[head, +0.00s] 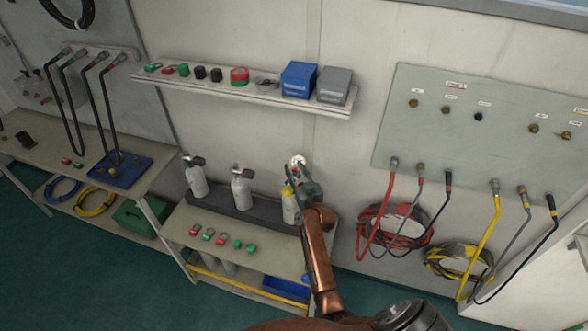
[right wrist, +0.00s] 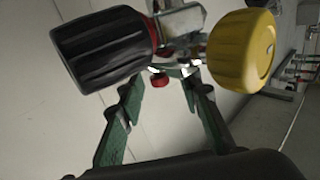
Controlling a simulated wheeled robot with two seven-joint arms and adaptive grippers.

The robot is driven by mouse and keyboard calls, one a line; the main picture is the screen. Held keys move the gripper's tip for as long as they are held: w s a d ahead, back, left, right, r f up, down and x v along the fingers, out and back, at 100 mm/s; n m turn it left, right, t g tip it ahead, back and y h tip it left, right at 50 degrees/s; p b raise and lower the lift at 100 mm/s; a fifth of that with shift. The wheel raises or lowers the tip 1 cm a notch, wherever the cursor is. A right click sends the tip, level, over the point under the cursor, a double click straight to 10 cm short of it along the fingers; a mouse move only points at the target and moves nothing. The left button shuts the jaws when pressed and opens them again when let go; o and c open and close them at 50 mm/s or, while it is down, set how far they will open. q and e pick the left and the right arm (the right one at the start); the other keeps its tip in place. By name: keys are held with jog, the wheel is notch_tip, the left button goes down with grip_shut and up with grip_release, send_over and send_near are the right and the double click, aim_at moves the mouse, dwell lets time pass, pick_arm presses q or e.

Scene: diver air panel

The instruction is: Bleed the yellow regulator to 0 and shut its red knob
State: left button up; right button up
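The yellow regulator shows in the right wrist view as a round yellow cap (right wrist: 243,50) at the right, with a black ribbed knob (right wrist: 103,50) at the left and metal fittings between. A small red knob (right wrist: 160,80) sits below the fittings. In the head view, yellow (head: 287,190) shows on top of the right-hand cylinder, and a round gauge (head: 298,160) stands above, partly hidden by my right gripper (head: 303,178). The gripper also shows in the right wrist view (right wrist: 163,82), its green fingers apart around the red knob's area; contact cannot be told. My left gripper is out of view.
Two other grey cylinders (head: 197,182) (head: 240,190) stand left in the dark rack (head: 217,208). Several red and green tags lie on the bench (head: 270,245). A wall shelf (head: 230,95) hangs above; hose coils (head: 395,228) hang at the right.

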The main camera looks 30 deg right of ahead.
jog(key=shift+w, duration=0.25)
jog(key=c, duration=0.6)
grip_shut()
jog(key=shift+d, duration=0.1)
jog(key=n+y+b, duration=0.1)
jog(key=y+b, duration=0.1)
jog(key=shift+d+b, duration=0.15)
jog(key=shift+b, duration=0.15)
jog(key=n+y+b, duration=0.3)
jog(key=y+b, duration=0.2)
jog(key=b, duration=0.3)
jog(key=shift+f+n, duration=0.1)
jog(key=shift+n, duration=0.2)
jog(key=shift+a+y+b, duration=0.25)
jog(key=shift+y+b, duration=0.05)
jog(key=shift+b, duration=0.45)
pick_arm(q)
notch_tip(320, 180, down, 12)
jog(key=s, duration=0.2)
